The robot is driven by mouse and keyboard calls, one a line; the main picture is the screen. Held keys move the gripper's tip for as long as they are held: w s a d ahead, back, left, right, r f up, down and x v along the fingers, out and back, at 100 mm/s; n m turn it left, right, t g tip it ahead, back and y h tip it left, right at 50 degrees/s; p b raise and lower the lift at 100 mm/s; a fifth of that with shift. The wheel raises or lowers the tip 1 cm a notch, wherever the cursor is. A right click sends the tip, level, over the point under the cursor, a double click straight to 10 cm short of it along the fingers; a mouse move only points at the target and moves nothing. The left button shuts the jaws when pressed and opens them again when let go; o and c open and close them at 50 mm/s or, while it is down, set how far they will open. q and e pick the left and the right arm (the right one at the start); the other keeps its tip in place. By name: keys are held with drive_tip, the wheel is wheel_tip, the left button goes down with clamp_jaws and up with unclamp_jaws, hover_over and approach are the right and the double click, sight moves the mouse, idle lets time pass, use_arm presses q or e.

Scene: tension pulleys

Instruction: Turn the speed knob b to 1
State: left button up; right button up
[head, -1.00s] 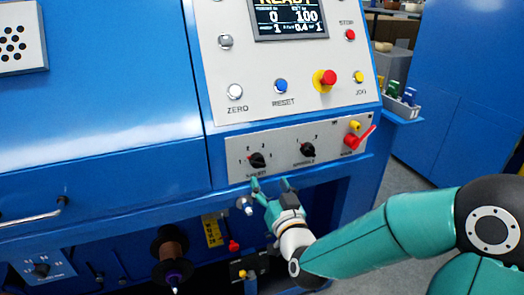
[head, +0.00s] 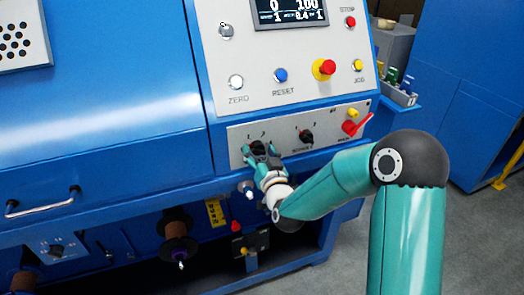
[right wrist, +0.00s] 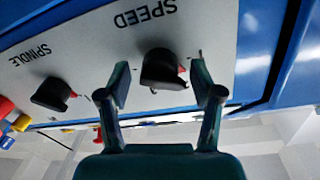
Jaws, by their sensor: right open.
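The speed knob (head: 256,147) is a black rotary knob with a red mark, at the left of the lower grey panel. In the right wrist view the knob (right wrist: 160,70) appears upside down beside the word SPEED. My right gripper (head: 261,157) is open at the knob and partly covers it in the head view. In the right wrist view its two fingertips (right wrist: 162,84) stand on either side of the knob, with gaps visible; I see no contact. Which number the knob points to is hard to read. My left gripper is not in view.
The spindle knob (head: 306,136) is right of the speed knob and also shows in the right wrist view (right wrist: 52,94). A red lever (head: 356,125) is farther right. A red button on a yellow collar (head: 324,69) sits above. A spool (head: 176,240) hangs below.

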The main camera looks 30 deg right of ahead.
drive_tip(key=c, duration=1)
drive_tip(key=shift+f+b, duration=0.15)
drive_tip(key=shift+b, duration=0.3)
drive_tip(key=n+b, duration=0.4)
drive_tip(key=b, duration=0.2)
drive_tip(key=shift+d+f, duration=0.1)
drive_tip(key=shift+r+n+b, duration=0.2)
drive_tip(key=shift+n+b, duration=0.3)
drive_tip(key=shift+n, duration=0.1)
drive_tip(key=shift+r, duration=0.1)
drive_tip(key=o, duration=1)
drive_tip(key=shift+d, duration=0.1)
